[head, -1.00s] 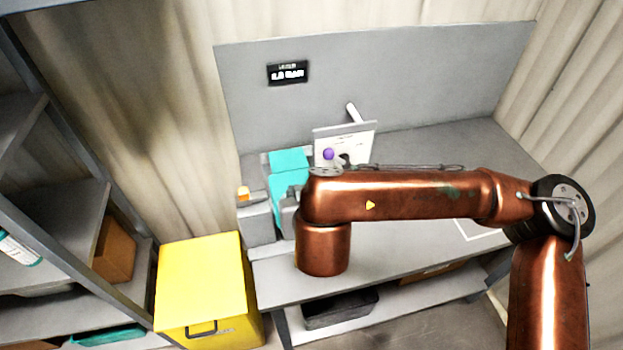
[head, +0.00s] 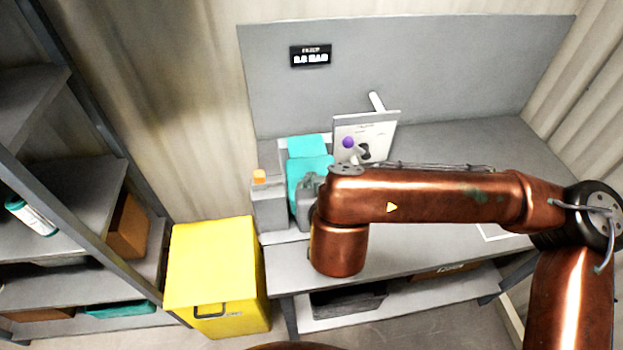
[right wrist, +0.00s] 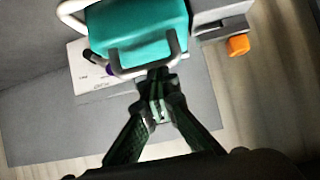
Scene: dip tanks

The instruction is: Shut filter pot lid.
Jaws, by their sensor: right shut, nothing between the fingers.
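The teal filter pot stands at the left end of the grey bench in the head view. Its upper teal panel (head: 305,147), which looks like the lid, is raised behind a lower teal part (head: 308,170). In the right wrist view a teal block (right wrist: 138,30) with a pale bar handle (right wrist: 150,68) fills the top. My right gripper (right wrist: 158,88) is shut and empty, its fingertips close by the handle; contact cannot be told. In the head view the right gripper (head: 308,195) is a grey shape beside the pot, partly hidden by my copper arm. My left gripper is not seen.
A grey container with an orange cap (head: 259,176) stands left of the pot. A white panel with a purple-knobbed lever (head: 348,142) stands to its right. A yellow bin (head: 215,275) is on the floor, shelves at far left. The bench's back right is clear.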

